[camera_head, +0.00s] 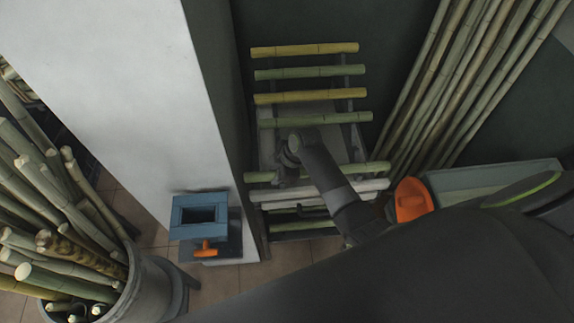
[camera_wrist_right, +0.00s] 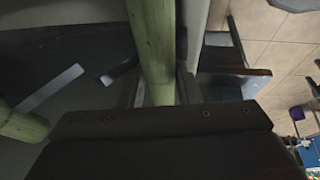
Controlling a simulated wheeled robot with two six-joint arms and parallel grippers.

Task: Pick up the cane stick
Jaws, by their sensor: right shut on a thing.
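A green cane stick (camera_head: 362,169) lies level across the lower part of a rack in the head view, partly hidden behind my right arm. My right gripper (camera_head: 287,177) is at the left half of this stick and shut on it. In the right wrist view the held cane stick (camera_wrist_right: 152,45) runs upright through the picture into the jaws; the fingertips are mostly hidden. Another green stick (camera_wrist_right: 18,125) shows at the left of that view. Yellow and green sticks lie on the rack above, the top one (camera_head: 305,49) yellow. My left gripper is not in view.
A pale bar (camera_head: 330,188) lies close below the held stick. A white wall (camera_head: 140,100) stands left of the rack. A blue box (camera_head: 200,230) with an orange handle, a bin (camera_head: 150,290) of canes, leaning canes (camera_head: 450,90) and an orange object (camera_head: 411,200) surround it.

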